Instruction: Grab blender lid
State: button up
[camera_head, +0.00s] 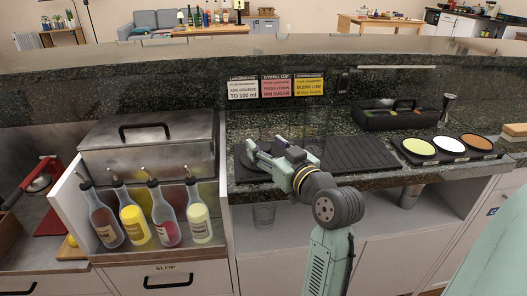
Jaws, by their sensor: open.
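My gripper (257,160) is open over the left end of the black ribbed bar mat (360,153) on the dark granite counter. Its fingers point left and look empty. A dark, flat, round-looking thing (252,175) lies just below and beside the fingers, partly hidden by them. I cannot tell whether it is the blender lid, or whether the fingers touch it. No other blender lid can be made out clearly.
A metal bin (150,143) and several bottles (135,222) stand left. A black caddy (400,114), a tray of coloured discs (447,158) and a metal jigger (447,108) are right. Recipe cards (275,88) stand behind. A raised ledge (260,58) runs along the back.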

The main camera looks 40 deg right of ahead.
jog(key=shift+c, duration=0.3)
jog(key=c, duration=1.2)
